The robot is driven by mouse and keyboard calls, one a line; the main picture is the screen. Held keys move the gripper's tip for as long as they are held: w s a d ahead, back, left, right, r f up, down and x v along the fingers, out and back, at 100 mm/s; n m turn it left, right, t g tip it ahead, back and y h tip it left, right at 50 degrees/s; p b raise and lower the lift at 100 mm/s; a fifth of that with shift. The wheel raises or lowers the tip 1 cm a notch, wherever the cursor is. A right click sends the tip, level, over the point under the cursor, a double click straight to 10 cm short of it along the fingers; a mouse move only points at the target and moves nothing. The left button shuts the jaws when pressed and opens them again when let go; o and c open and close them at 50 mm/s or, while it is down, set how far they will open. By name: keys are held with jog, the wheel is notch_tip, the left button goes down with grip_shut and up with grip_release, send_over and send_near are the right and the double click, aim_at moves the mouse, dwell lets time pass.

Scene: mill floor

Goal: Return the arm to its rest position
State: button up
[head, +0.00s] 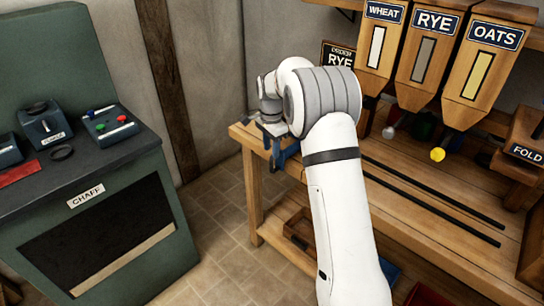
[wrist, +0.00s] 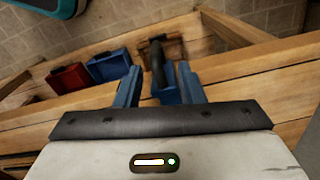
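My white arm reaches over the left end of the wooden bench (head: 440,229) in the head view, its wrist bent down at the bench's corner. My gripper (head: 282,153) is partly hidden there by the wrist. In the wrist view the two blue fingers of my gripper (wrist: 158,82) stand apart, with a gap by the left finger. A blue piece with a dark, rod-like part (wrist: 157,62) shows between or beyond them, nearer the right finger. I cannot tell whether it touches that finger.
Wheat, rye (head: 428,60) and oats hoppers stand behind the bench. A wooden box (head: 298,228), a blue bin (wrist: 108,66) and a red bin (wrist: 69,78) sit below. A green chaff machine (head: 100,215) stands left, with open floor between.

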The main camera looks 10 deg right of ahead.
jog(key=shift+r, duration=0.3)
jog(key=shift+r, duration=0.1)
jog(key=s+d+r+n+t, duration=0.1)
jog(key=s+r+n, duration=0.3)
jog(key=s, duration=0.5)
jog(key=s+d+r+n, duration=0.1)
jog(key=s+r+n, duration=0.1)
jog(key=s+r, duration=0.55)
jog(key=s+d+f+n+t, duration=0.1)
jog(key=s+f+n, duration=0.2)
jog(key=s, duration=1.8)
jog(key=n, duration=0.3)
jog(key=shift+s+d+n+t, duration=0.15)
jog(key=shift+s+n+t, duration=0.15)
jog(key=shift+n, duration=0.1)
